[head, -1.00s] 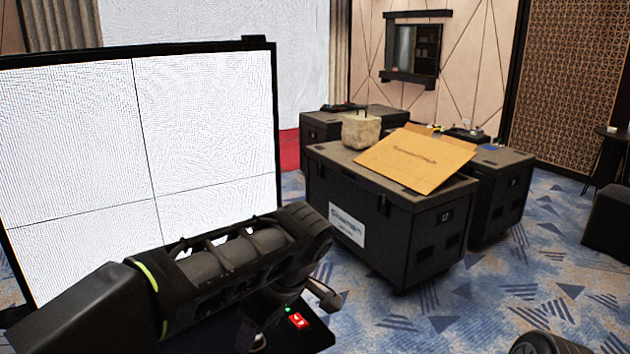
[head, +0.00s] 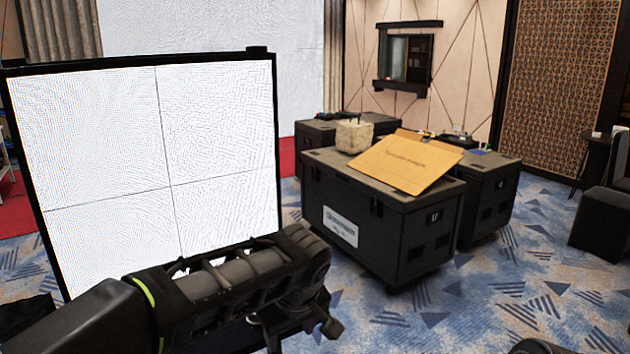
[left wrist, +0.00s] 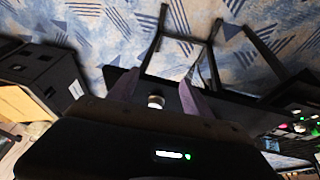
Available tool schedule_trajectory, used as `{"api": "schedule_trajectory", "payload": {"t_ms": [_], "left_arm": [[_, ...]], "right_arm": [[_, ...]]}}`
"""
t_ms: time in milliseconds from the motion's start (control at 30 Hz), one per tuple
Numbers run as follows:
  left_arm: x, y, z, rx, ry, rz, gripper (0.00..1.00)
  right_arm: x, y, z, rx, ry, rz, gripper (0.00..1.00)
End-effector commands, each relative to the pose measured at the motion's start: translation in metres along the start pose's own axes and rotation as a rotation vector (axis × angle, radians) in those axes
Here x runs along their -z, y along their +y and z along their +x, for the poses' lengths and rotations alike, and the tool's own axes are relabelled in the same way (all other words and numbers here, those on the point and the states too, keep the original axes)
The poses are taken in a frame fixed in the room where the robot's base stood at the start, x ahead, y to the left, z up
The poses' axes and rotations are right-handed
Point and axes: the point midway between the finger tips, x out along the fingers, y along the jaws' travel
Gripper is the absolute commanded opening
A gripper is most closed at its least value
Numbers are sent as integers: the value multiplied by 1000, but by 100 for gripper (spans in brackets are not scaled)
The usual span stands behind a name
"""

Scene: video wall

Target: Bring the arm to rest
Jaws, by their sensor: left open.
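My left arm (head: 215,285) comes in from the lower left, held out across the front of the white panel. Its left gripper (head: 305,325) hangs below the wrist at the bottom of the head view, partly hidden by the arm. In the left wrist view its two fingers (left wrist: 160,88) stand apart, with no object clearly held. A small round pale item (left wrist: 155,101) shows between them; I cannot tell how far off it is. A dark rounded part at the bottom right edge of the head view seems to be mine. My right gripper is not in view.
A framed white panel (head: 110,145) stands close behind my left arm. A dark seat (head: 602,220) is at the right. Patterned carpet (head: 490,290) is clear at the right front.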

Motion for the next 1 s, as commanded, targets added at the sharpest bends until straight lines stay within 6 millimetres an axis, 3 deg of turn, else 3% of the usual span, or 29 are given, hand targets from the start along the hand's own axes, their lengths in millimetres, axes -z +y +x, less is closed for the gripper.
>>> {"api": "schedule_trajectory", "payload": {"t_ms": [200,267,367,500,633,700,800,900,1000], "left_arm": [[-51,48,49,-207,-45,330,58],[-72,55,75,-270,-64,426,58],[-115,53,133,-381,-93,573,58],[-178,6,220,-479,-117,655,58],[-235,-65,273,-466,-166,608,58],[-266,-104,289,-435,-221,547,58],[-308,-148,297,-387,-327,445,58],[-337,-176,300,-356,-420,368,58],[-342,-188,305,-340,-446,317,58]], "right_arm": [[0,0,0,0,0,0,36],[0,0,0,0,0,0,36],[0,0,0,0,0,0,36],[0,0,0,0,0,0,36],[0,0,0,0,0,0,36],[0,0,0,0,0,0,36],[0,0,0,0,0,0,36],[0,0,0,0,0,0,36],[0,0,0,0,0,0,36]]}}
